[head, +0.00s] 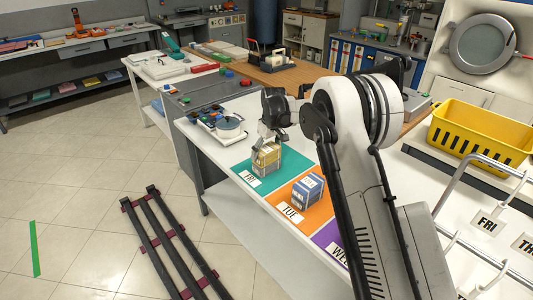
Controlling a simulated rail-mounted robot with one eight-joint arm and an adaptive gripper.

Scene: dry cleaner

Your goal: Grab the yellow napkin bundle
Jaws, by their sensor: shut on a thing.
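The yellow napkin bundle (266,160) is a small yellow block with a pale band. I cannot tell whether the bundle touches the mat. My arm hides part of the table to the right.
A blue bundle (307,190) sits on the orange TUE mat (290,214) close to the right. A purple mat (327,234) lies nearer. A tray with a round dish (228,127) is behind left. A yellow basket (479,138) stands at right.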

